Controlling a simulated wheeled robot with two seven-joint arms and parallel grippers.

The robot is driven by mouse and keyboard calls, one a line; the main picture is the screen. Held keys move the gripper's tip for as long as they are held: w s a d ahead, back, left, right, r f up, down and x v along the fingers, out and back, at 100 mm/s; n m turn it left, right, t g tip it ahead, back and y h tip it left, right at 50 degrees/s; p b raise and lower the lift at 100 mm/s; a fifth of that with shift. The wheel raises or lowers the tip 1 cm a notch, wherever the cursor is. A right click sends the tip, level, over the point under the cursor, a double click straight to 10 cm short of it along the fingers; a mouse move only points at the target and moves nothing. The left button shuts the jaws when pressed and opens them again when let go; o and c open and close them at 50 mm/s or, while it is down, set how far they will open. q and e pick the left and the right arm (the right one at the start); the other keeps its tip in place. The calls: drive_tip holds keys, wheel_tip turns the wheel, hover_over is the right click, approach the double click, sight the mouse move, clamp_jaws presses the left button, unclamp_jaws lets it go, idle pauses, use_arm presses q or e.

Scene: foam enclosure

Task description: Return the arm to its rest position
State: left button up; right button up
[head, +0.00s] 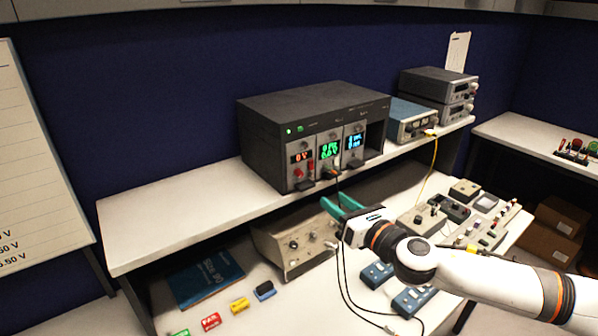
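My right arm (500,280) comes in from the right edge, white with orange and dark rings. My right gripper (338,203) has teal fingers that stand apart, with nothing visible between them. It hangs in front of the shelf edge, below the dark bench power unit (300,110) and its lit red, green and blue displays. A thin black cable passes close behind the gripper; I cannot tell whether they touch. My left arm and gripper are not in view.
The white shelf (170,222) runs above the lower bench. A beige instrument (290,245) stands just behind the gripper. Blue boxes (377,274), cables and several small devices lie around the forearm. A blue book (205,278) and coloured blocks lie at left. Cardboard boxes (555,230) stand at right.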

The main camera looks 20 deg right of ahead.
drive_tip(key=s+a+f+m+g+h, duration=0.5)
drive_tip(key=s+f+m, duration=0.55)
drive_tip(key=m, duration=0.85)
drive_tip(key=s+d+f+m+g, duration=0.1)
drive_tip(key=s+f+m+g, duration=0.3)
drive_tip(key=s+f+m, duration=0.55)
drive_tip(key=s+d+f+m+g, duration=0.1)
drive_tip(key=s+f+m+g, duration=0.5)
drive_tip(key=s, duration=0.6)
wheel_tip(320, 180, down, 29)
drive_tip(key=b, duration=0.5)
drive_tip(key=s+d+f+b, duration=0.1)
drive_tip(key=s+f+b, duration=0.1)
drive_tip(key=s+f, duration=0.6)
drive_tip(key=s+d+f+g+b, duration=0.1)
drive_tip(key=s+f+b, duration=0.1)
drive_tip(key=s+f, duration=0.7)
wheel_tip(320, 180, down, 5)
drive_tip(key=shift+s+d+r+m+h, duration=0.15)
drive_tip(key=shift+s+d+m+h, duration=0.05)
drive_tip(key=shift+d+m+h, duration=0.15)
